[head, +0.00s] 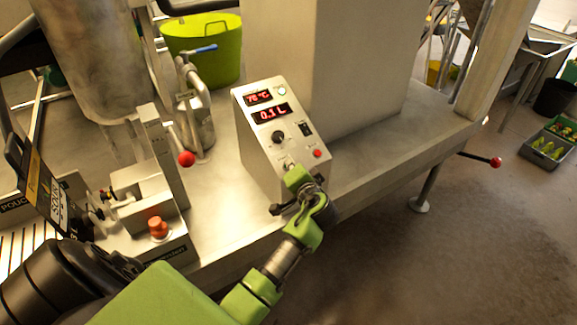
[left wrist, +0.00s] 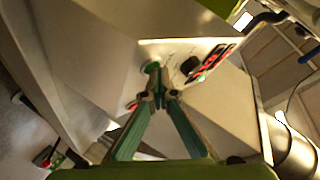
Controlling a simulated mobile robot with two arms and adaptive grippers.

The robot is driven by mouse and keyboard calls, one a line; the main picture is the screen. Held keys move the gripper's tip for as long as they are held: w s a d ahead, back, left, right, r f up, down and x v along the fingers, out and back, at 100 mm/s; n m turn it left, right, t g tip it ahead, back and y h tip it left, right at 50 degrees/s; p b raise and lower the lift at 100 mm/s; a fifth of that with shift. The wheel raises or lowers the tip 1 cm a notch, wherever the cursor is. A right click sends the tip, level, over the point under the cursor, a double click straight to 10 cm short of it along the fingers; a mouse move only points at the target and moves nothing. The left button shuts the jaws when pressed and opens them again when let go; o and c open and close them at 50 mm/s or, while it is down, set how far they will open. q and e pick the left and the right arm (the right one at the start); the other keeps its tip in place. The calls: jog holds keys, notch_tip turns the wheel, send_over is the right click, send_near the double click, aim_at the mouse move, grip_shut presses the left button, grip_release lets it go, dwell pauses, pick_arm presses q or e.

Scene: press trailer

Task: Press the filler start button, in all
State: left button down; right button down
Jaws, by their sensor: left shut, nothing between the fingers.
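The filler's control box (head: 262,140) stands on the steel table with a sloped panel carrying two red displays, a black knob (head: 278,137), a black switch and a red button (head: 317,153). In the left wrist view the shut fingertips (left wrist: 157,82) overlap the panel, between the red button (left wrist: 131,105) and the knob (left wrist: 188,65). Contact cannot be told. My right gripper is out of view.
Left of the box are a metal tap with a blue handle (head: 205,49), a red-knobbed lever (head: 186,159) and a pouch machine with an orange-red button (head: 157,226). A green bucket (head: 215,60) stands behind. The table (head: 390,150) is clear to the right.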

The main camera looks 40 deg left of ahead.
pick_arm(q)
jog(key=shift+s+d+r+p, duration=0.2)
jog(key=shift+d+r+p, duration=0.1)
jog(key=shift+r+p, duration=0.4)
jog(key=r+p, duration=0.1)
jog(key=d+r+p, duration=0.1)
jog(key=r, duration=0.1)
jog(key=s+d+r+p, duration=0.1)
jog(key=shift+d+r+p, duration=0.1)
jog(key=shift+r+p, duration=0.05)
jog(key=shift+p, duration=0.2)
jog(key=shift+w, duration=0.1)
dwell(0.7)
